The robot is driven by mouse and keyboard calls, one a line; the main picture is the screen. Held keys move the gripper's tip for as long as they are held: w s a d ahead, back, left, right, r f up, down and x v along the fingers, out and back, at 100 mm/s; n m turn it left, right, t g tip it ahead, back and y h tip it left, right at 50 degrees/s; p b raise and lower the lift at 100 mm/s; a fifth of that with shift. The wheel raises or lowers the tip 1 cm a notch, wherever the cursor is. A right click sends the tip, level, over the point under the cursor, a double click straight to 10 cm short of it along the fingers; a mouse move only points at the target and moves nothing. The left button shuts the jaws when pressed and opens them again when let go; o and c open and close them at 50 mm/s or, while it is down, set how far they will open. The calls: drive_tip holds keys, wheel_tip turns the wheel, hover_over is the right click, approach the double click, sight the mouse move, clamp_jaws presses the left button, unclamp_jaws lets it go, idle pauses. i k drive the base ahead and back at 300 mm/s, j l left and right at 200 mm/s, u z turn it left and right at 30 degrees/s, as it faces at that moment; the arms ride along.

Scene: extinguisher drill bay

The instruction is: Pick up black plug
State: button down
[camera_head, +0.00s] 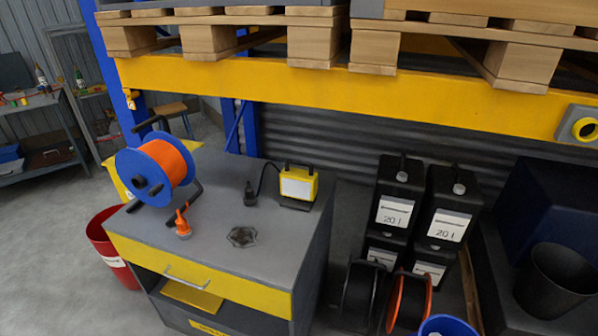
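The black plug (250,194) stands on the grey top of a workbench (215,218), near its middle. A black cable (264,178) runs from it to a yellow work lamp (298,186) just to its right. An orange plug (182,224) sits to the left of the black plug, beside a blue and orange cable reel (160,172). My gripper is not in this view.
A dark grey star-shaped piece (242,237) lies in front of the black plug. A yellow rack beam (330,88) with wooden pallets spans above the bench. Black 20 l canisters (400,196) stand to the right. Open floor (50,250) lies at the left.

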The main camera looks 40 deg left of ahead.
sight(249, 197)
drive_tip(key=u, duration=1.75)
